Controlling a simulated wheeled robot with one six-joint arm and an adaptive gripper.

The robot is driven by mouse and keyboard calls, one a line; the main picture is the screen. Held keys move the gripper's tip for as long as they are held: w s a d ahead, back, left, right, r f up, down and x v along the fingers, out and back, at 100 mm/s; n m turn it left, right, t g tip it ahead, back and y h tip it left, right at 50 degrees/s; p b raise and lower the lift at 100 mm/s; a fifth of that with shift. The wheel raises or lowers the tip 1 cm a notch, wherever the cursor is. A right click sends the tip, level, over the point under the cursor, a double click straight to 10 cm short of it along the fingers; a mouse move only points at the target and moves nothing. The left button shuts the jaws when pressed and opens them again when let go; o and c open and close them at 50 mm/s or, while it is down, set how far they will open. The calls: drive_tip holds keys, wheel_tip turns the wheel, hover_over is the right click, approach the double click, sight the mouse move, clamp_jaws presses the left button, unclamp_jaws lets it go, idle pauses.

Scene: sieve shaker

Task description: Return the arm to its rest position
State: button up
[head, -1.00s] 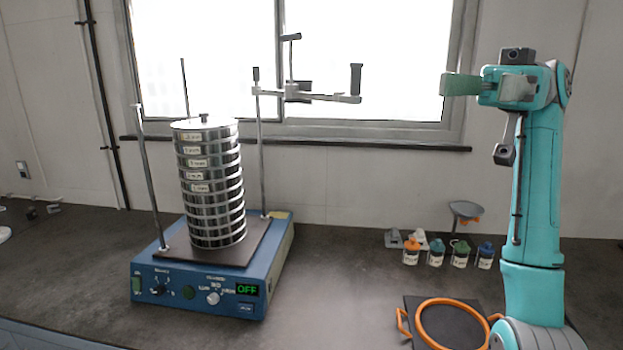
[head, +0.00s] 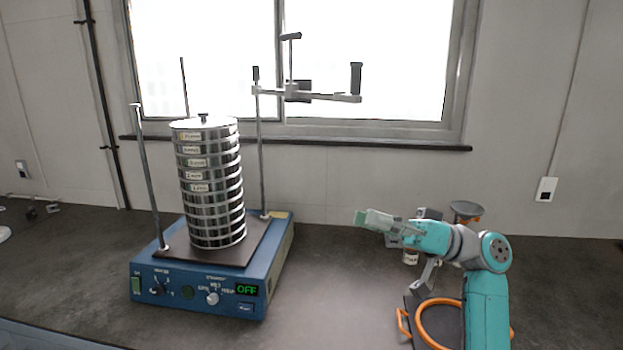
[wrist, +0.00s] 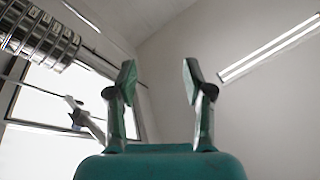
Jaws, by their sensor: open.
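My gripper (head: 372,220) is low over the right part of the bench in the head view, pointing left. In the wrist view my gripper (wrist: 158,80) shows its two fingers apart with nothing between them. My teal arm is folded down at the right. The sieve shaker (head: 205,270) stands to the left, well apart from my gripper, and its display reads OFF. A tall stack of metal sieves (head: 212,190) with a lid sits upright on it. The stack also shows in the wrist view (wrist: 38,32).
The shaker's clamp bar (head: 310,95) is swung out to the right on its rod, above the bench. An orange-handled ring (head: 430,325) lies on a dark plate near my arm. Bench between shaker and plate is clear.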

wheel_tip(320, 180, down, 27)
drive_tip(key=a+m+t+h, duration=0.2)
drive_tip(key=m+t+h, duration=0.5)
drive_tip(key=m+t, duration=0.5)
drive_tip(key=s+d+f+m+t+h, duration=0.1)
drive_tip(key=s+d+f+m+h, duration=0.1)
drive_tip(key=s+f+h, duration=0.35)
drive_tip(key=s+d+f+m+t+h, duration=0.1)
drive_tip(key=s+f+m+h, duration=0.1)
drive_tip(key=s+f, duration=0.65)
drive_tip(key=s+d+f+h, duration=0.3)
drive_tip(key=s+f, duration=0.1)
drive_tip(key=s, duration=0.5)
drive_tip(key=s+d+f+h, duration=0.3)
drive_tip(key=s+f, duration=0.1)
drive_tip(key=s, duration=0.4)
drive_tip(key=s+r+n, duration=0.2)
drive_tip(key=s+r, duration=0.3)
drive_tip(key=s, duration=0.3)
drive_tip(key=s+d+r+n+h, duration=0.1)
drive_tip(key=s+r+n, duration=0.1)
drive_tip(key=s+r, duration=0.4)
drive_tip(key=s, duration=0.3)
drive_tip(key=shift+t, duration=0.4)
